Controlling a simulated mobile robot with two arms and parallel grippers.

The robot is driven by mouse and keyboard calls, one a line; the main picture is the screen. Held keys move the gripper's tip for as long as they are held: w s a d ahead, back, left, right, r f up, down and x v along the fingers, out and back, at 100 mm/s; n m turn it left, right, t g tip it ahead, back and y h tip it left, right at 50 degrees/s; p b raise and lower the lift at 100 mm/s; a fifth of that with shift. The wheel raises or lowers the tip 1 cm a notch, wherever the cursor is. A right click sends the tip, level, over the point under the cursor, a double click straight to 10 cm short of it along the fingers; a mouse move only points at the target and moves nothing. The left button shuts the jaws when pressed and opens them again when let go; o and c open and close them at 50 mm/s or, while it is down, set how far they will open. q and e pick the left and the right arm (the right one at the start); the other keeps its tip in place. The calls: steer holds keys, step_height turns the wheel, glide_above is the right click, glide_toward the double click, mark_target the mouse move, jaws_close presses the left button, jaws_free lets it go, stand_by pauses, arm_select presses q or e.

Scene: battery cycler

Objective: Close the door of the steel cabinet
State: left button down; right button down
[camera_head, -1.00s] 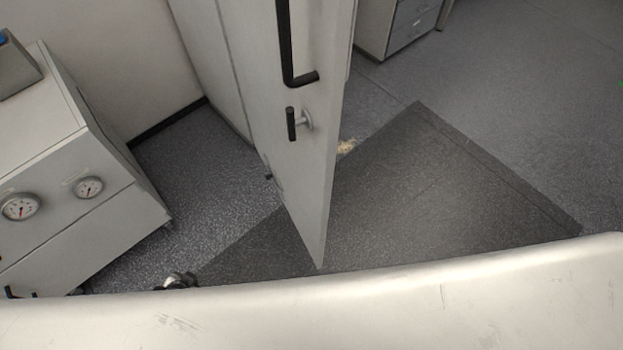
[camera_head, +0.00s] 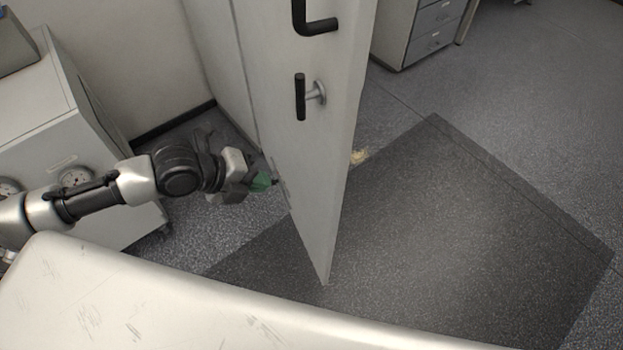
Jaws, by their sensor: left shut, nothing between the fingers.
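The door (camera_head: 310,180) of the steel cabinet stands open and juts out toward me, nearly edge-on. My right gripper is not in view.
A grey machine with gauges (camera_head: 75,178) stands at the left, behind my left arm. A dark mat (camera_head: 470,220) lies on the floor right of the door. A drawer unit (camera_head: 428,32) stands at the back right. The floor at the right is clear.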

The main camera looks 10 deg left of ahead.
mark_target(318, 181)
arm_select(q)
steer(key=x, duration=0.3)
steer(key=r+x, duration=0.1)
steer(key=x, duration=0.3)
steer(key=w+d+x, duration=0.1)
steer(key=x, duration=0.2)
steer(key=shift+d+r+p, duration=0.1)
steer(key=shift+p, duration=0.2)
steer(key=shift+w+d, duration=0.4)
steer(key=shift+d, duration=0.1)
